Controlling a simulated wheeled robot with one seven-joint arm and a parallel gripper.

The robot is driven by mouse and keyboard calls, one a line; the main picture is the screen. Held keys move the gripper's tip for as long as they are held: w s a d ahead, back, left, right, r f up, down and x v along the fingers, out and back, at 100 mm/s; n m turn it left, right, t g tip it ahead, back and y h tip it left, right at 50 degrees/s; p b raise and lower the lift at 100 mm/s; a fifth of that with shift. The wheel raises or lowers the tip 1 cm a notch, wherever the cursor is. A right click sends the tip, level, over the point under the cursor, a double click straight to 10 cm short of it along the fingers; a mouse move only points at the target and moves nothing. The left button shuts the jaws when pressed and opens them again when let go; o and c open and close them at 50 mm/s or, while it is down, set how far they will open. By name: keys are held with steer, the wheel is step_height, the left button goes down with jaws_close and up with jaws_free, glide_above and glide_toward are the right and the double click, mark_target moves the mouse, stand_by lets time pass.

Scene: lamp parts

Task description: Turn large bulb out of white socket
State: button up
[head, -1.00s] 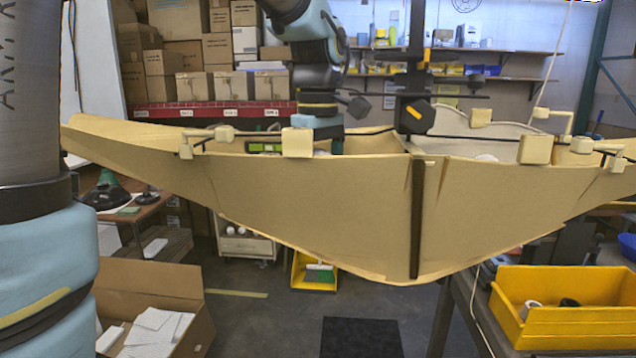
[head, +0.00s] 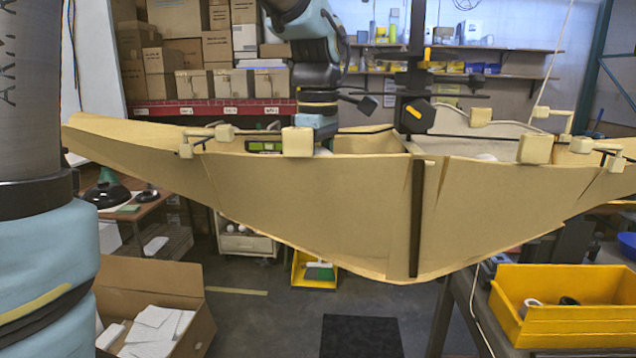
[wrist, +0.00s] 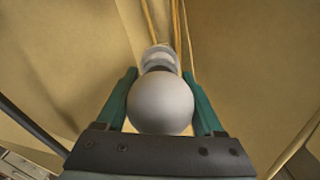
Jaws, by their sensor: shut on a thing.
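The large bulb (wrist: 160,104) is a white globe in the middle of the wrist view. The white socket (wrist: 157,54) shows just beyond it, with a darker grey collar between them; the bulb appears in line with the socket. My gripper (wrist: 159,75) is shut on the bulb, one green finger on each side. In the head view my wrist reaches down behind the front wall of the big tan shade (head: 330,205). My fingers and the socket are hidden there; only a small white patch shows below my wrist.
The shade's walls rise close around my gripper, with pale blocks and dark rods along its rim. A yellow bin (head: 565,335) sits at the right, an open cardboard box (head: 203,325) at the lower left.

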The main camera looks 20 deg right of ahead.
steer(key=shift+n, duration=1.2)
steer(key=n, duration=0.3)
steer(key=shift+r, duration=0.1)
steer(key=o, duration=0.6)
steer(key=shift+n, duration=0.4)
steer(key=c, duration=0.6)
steer(key=shift+r+p, duration=0.85)
steer(key=shift+p, duration=0.2)
steer(key=shift+r+p, duration=1)
steer(key=shift+r, duration=0.5)
